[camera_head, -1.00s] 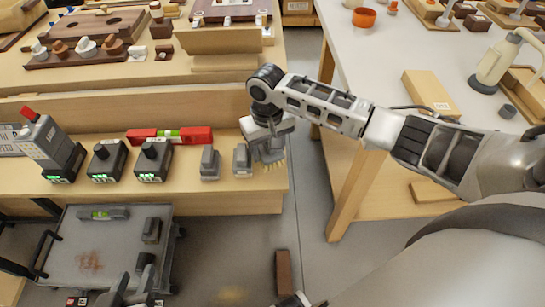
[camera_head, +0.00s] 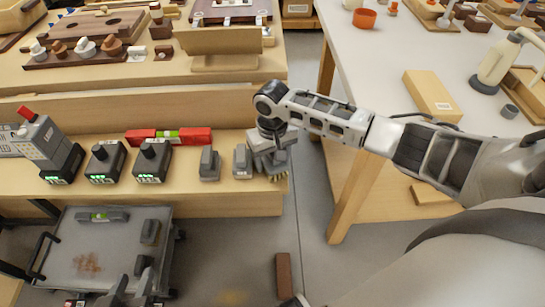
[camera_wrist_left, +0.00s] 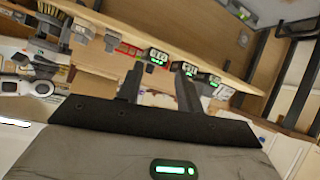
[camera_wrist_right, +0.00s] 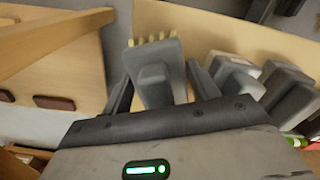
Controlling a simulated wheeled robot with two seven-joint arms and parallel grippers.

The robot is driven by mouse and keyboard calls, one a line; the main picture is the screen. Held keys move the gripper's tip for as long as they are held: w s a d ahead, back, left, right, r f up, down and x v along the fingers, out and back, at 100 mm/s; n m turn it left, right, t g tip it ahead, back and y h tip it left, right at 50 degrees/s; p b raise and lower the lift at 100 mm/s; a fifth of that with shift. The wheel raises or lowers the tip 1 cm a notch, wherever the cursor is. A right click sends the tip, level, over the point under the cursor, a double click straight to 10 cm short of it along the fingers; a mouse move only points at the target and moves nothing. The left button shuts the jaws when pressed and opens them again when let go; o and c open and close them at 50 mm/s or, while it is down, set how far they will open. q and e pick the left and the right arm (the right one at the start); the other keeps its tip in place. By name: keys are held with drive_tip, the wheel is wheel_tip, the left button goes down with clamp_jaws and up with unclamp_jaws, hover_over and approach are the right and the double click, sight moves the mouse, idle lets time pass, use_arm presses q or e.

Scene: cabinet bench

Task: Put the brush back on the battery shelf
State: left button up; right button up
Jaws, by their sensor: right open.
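The brush, a grey block with pale yellow bristles (camera_head: 280,174), is at the right end of the wooden battery shelf (camera_head: 110,200), its bristles near the end edge. In the right wrist view the brush (camera_wrist_right: 156,75) lies between the two fingers, bristles pointing away. My right gripper (camera_head: 270,148) is open around it. Finger contact is hard to tell. My left gripper (camera_head: 130,278) is over the grey cart, low in the head view; in the left wrist view its fingers (camera_wrist_left: 158,85) are apart and empty.
Two grey blocks (camera_head: 209,164) stand left of the brush. Several chargers with green displays (camera_head: 150,165) and a red-and-green level (camera_head: 168,137) are further left. The grey cart (camera_head: 110,245) stands below. A white-topped table (camera_head: 380,60) is at right across a floor gap.

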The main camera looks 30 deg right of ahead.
wheel_tip(320, 180, up, 11)
drive_tip(key=shift+f+p, duration=0.2)
drive_tip(key=shift+p, duration=0.9)
drive_tip(key=shift+r, duration=0.4)
drive_tip(key=shift+a+r, duration=0.1)
drive_tip(key=s+a+f+n+t+y, duration=0.1)
drive_tip(key=s+a+f+t+y, duration=0.2)
drive_tip(key=a, duration=0.4)
drive_tip(key=s+a+f+n+t+y, duration=0.1)
drive_tip(key=s+a+f+n+y, duration=0.1)
drive_tip(key=s+a+f, duration=0.4)
use_arm(q)
drive_tip(key=shift+a+r, duration=0.1)
drive_tip(key=shift+r, duration=0.35)
use_arm(e)
drive_tip(key=s+d+r+t+h, duration=0.1)
drive_tip(key=s+d+r+t, duration=0.2)
drive_tip(key=s+t, duration=0.4)
drive_tip(key=shift+s+d+r+m, duration=0.3)
drive_tip(key=shift+s+r, duration=0.05)
drive_tip(key=shift+s, duration=0.1)
use_arm(q)
drive_tip(key=shift+r, duration=0.1)
